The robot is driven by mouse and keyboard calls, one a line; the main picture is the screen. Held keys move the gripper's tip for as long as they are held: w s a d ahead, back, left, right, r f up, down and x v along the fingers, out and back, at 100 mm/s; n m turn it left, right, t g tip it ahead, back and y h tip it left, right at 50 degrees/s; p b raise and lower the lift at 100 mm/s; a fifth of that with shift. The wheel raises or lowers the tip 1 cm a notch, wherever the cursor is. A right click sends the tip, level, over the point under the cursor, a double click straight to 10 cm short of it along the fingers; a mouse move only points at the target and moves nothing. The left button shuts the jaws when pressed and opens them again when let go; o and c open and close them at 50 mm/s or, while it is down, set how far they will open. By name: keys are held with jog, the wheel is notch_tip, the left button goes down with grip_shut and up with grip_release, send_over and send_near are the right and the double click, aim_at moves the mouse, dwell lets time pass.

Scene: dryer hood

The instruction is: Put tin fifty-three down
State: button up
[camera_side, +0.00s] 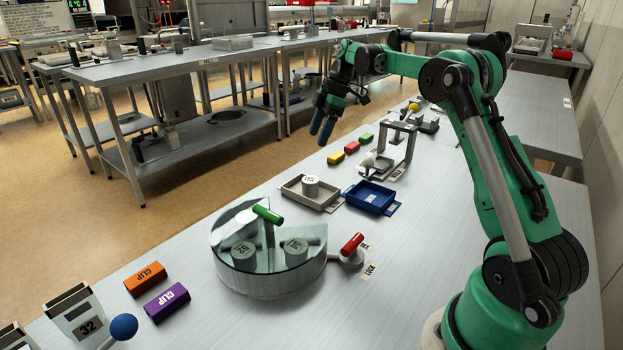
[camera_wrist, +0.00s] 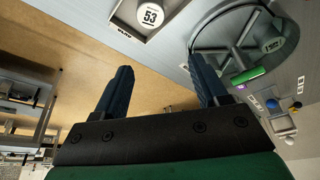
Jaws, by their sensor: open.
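Tin fifty-three (camera_side: 310,185) is a small pale cylinder standing upright in a beige tray (camera_side: 291,191) near the table's far edge. In the wrist view the tin (camera_wrist: 151,14) shows its number 53 on the lid, inside the tray at the top. My gripper (camera_side: 322,128) is raised above and beyond the trays, near the table's far edge, apart from the tin. In the wrist view my gripper's two blue fingers (camera_wrist: 160,88) are spread with nothing between them.
A round clear-covered drum (camera_side: 268,280) with a green handle holds tins 52 and 51 (camera_side: 295,251). A blue tray (camera_side: 370,197) sits right of the beige one. A red-handled lock (camera_side: 351,247), orange and purple clips (camera_side: 146,279), and a metal stand (camera_side: 397,143) are around.

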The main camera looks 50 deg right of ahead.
jog(key=s+a+r+m+t+h, duration=0.15)
jog(key=s+a+m, duration=0.25)
jog(key=a, duration=0.4)
jog(key=s+a+r+m+t+h, duration=0.1)
jog(key=s+a+r+m+h, duration=0.15)
jog(key=s+a, duration=0.4)
jog(key=s+a+f+m+t, duration=0.2)
jog(key=s+a+f+m, duration=0.2)
jog(key=a, duration=0.2)
jog(key=shift+f+y, duration=0.3)
jog(key=shift+y, duration=0.1)
